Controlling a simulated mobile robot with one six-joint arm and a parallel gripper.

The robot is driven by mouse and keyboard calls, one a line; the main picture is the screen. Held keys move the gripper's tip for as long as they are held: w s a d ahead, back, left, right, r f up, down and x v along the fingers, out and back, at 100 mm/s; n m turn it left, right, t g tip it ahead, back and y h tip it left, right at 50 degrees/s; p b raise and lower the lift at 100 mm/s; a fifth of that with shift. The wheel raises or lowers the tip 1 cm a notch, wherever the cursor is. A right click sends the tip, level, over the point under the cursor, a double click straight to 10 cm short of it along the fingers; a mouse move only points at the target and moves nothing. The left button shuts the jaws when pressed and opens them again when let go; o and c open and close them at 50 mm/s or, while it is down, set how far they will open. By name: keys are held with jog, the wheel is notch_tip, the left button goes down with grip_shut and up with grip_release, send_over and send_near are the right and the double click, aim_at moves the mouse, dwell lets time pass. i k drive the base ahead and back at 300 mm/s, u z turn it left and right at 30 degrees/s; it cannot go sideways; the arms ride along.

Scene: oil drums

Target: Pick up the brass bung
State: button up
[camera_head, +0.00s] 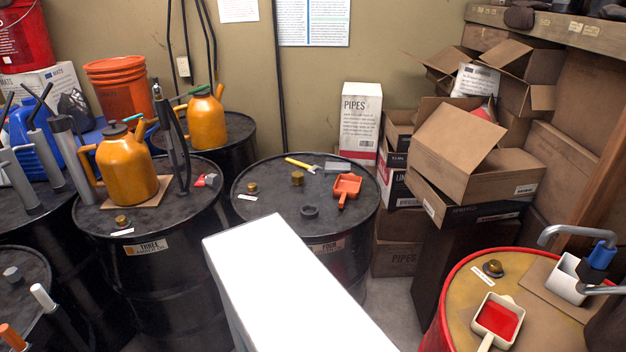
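Several brass-coloured bungs show. On the middle black drum (335,222), marked FOUR, one brass bung (297,178) stands near the middle of the top, and another brass bung (252,188) sits near the left rim. A third brass bung (122,220) is near the front rim of the black drum marked THREE (185,215). A darker brass bung (493,268) is on the yellow top of the red drum (455,300). I cannot tell which are loose. My gripper is not in view.
On drum FOUR are an orange scoop (346,188), a dark ring (310,211), and a yellow-handled tool (300,164). A large white block, possibly part of me, covers the foreground before that drum. Open cardboard boxes (470,150) are stacked at right. Orange cans (128,165) stand left.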

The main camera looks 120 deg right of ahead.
aim_at(297, 177)
jog(key=u, duration=0.45)
jog(key=k, duration=0.15)
jog(key=z, duration=2.4)
jog(key=k, duration=0.3)
jog(key=z, duration=3.05)
